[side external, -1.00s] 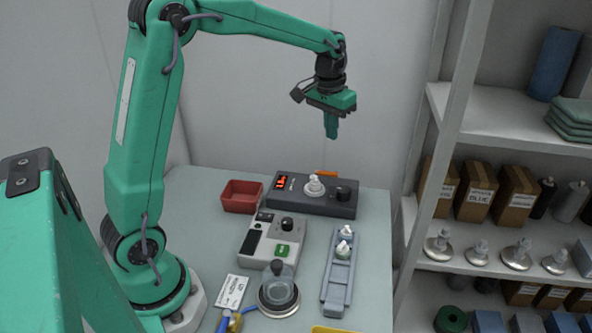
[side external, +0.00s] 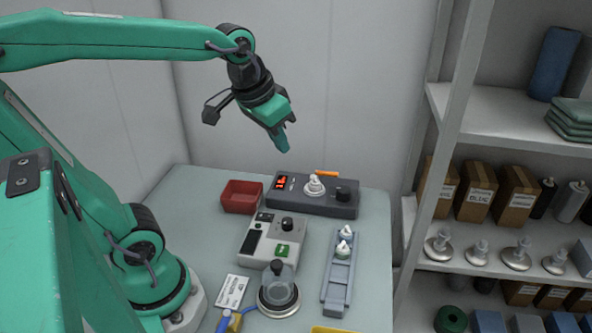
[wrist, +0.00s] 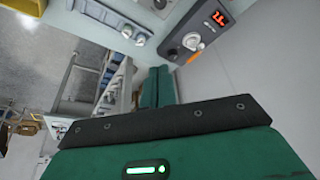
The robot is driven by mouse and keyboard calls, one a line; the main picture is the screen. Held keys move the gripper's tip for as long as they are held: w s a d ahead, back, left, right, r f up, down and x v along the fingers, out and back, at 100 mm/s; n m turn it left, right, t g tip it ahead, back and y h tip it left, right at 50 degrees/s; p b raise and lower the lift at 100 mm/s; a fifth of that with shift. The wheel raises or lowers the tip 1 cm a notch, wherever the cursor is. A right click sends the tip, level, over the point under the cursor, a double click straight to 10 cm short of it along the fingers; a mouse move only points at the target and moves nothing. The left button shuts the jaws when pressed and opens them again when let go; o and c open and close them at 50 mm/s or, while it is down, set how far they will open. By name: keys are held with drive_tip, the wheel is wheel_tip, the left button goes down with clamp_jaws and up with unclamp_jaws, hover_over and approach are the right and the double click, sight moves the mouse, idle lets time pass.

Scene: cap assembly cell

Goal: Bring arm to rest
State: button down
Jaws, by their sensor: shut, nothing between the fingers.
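My gripper (side external: 284,149) hangs in the air above the back of the table, tilted down to the right. Its fingers are together and hold nothing. In the wrist view, the green gripper body (wrist: 190,155) fills the lower part and its closed fingers (wrist: 158,87) point up the picture. Below the gripper in the side view, a dark grey device with a red display (side external: 312,208) stands at the back of the table, with a white capped piece (side external: 315,185) on top. The gripper is well clear of it.
A red bin (side external: 241,197), a light grey device (side external: 272,242), a clear dome on a round base (side external: 279,290) and a grey tray with white caps (side external: 338,286) stand on the table (side external: 202,220). A shelf unit (side external: 445,150) stands to the right.

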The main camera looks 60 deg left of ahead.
drive_tip(key=s+d+f+t, duration=0.1)
drive_tip(key=s+f, duration=0.1)
drive_tip(key=s, duration=0.4)
drive_tip(key=shift+s+d+f+m, duration=0.2)
drive_tip(key=shift+s+m, duration=0.1)
drive_tip(key=shift+s, duration=0.05)
